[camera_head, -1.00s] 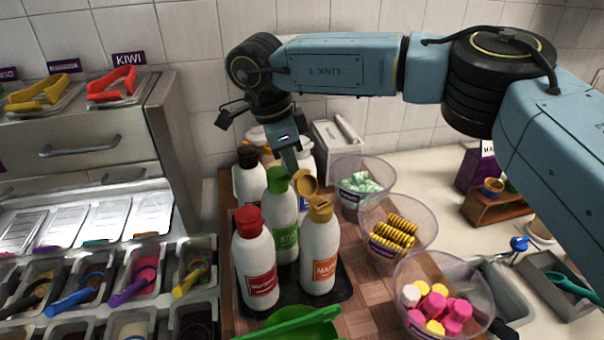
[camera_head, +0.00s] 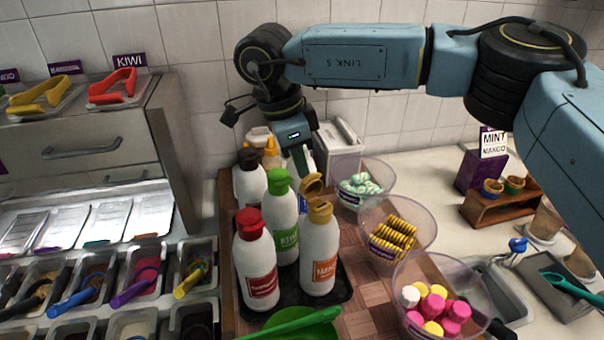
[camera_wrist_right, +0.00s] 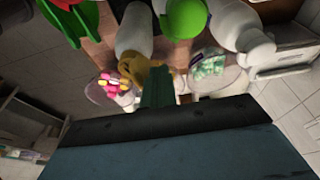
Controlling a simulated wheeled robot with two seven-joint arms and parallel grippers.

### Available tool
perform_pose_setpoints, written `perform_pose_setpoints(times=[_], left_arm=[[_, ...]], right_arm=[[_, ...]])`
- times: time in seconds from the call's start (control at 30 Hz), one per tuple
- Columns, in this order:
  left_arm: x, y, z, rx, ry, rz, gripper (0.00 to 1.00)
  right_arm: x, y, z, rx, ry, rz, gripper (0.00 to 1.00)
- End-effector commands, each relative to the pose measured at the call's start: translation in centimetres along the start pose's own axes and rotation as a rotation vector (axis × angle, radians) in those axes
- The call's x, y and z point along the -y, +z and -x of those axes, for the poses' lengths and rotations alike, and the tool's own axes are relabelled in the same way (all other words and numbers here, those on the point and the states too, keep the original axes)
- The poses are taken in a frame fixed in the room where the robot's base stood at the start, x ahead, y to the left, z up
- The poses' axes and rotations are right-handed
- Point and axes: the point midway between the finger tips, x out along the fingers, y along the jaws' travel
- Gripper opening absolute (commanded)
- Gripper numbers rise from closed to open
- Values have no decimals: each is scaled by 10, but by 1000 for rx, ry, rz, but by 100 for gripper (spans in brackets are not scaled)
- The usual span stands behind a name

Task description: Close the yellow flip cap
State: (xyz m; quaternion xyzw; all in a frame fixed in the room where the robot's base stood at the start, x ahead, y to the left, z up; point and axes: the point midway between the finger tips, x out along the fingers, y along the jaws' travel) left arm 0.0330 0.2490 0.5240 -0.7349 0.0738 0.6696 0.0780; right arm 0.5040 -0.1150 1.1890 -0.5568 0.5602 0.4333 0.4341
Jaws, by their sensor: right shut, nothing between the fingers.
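The white mango bottle (camera_head: 319,255) stands upright with a yellow flip cap (camera_head: 320,211) on top. The cap's lid (camera_head: 312,184) is open, tipped up at the back of the cap. My right gripper (camera_head: 303,164) is shut and empty, pointing down just behind and left of the lid. In the right wrist view the gripper's fingers (camera_wrist_right: 158,88) are beside the yellow cap (camera_wrist_right: 141,76); I cannot tell whether they touch it. A green-capped kiwi bottle (camera_head: 283,225) and a red-capped bottle (camera_head: 254,260) stand next to the mango bottle. My left gripper is out of view.
A brown-capped bottle (camera_head: 249,180) stands behind the kiwi bottle. Clear cups of mint pieces (camera_head: 360,186), yellow-striped cookies (camera_head: 394,239) and pink and yellow sweets (camera_head: 437,308) line the right. A green bowl (camera_head: 318,329) is in front. A drawer cabinet (camera_head: 90,140) is at left.

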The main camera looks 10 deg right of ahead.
Motion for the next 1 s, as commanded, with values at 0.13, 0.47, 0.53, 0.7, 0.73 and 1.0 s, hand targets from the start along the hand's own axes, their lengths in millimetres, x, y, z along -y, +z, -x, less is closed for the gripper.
perform_pose_setpoints(times=[0.13,0.47,0.53,0.7,0.73,1.0], left_arm=[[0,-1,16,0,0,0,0],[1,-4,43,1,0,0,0],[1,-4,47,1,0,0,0],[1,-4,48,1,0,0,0],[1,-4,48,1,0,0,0],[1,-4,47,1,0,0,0]], right_arm=[[0,-5,22,1,-1,0,0],[0,-15,61,0,-1,1,0],[0,-17,67,0,-1,1,0],[0,-18,70,0,-1,1,0],[0,-17,70,0,-1,1,0],[0,-17,69,0,-1,1,0]])
